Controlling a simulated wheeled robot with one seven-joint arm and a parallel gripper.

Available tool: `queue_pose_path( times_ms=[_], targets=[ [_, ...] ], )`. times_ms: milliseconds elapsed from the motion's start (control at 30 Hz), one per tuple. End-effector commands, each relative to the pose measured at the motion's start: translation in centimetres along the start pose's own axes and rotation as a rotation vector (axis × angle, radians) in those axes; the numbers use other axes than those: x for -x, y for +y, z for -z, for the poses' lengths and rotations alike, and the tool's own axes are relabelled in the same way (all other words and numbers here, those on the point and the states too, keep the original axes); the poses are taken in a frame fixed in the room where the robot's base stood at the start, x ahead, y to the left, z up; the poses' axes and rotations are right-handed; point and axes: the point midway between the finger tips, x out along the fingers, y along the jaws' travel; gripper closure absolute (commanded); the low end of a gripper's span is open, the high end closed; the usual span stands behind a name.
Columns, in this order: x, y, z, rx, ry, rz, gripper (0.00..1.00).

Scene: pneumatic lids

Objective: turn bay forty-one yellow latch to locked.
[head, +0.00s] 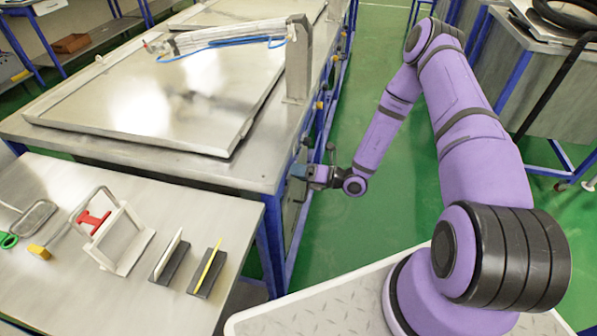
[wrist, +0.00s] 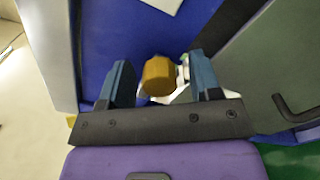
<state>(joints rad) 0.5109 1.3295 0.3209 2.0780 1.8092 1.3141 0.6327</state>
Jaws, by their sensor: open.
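A yellow latch knob (wrist: 158,76) on a pale metal fitting shows in the wrist view, in front of a blue frame post. My gripper (wrist: 160,64) is open, with one blue finger on each side of the knob and visible gaps to both. In the head view my gripper (head: 297,172) is at the right side of the near lidded bench, low beside its blue frame. The knob there is hidden by my gripper. No bay number is readable, and I cannot tell whether the latch is locked.
Other yellow knobs (head: 319,105) line the bench side. The large metal lid (head: 150,100) lies on the bench top. A table (head: 110,290) with a red-handled clamp and small stands is at lower left. A black bent handle (wrist: 296,110) is right of my gripper.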

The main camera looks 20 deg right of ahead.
Motion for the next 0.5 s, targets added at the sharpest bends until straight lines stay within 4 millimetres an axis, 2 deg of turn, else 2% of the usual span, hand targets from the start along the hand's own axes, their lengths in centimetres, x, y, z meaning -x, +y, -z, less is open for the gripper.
queue_pose_path(
  times_ms=[200, 400, 500],
  targets=[
    [-0.03, 0.01, 0.01, 0.0, 0.0, 0.0, 0.42],
    [-0.01, 0.01, 0.01, 0.0, 0.0, 0.0, 0.88],
    [-0.01, 0.0, 0.01, 0.0, 0.0, 0.0, 0.9]
  ],
)
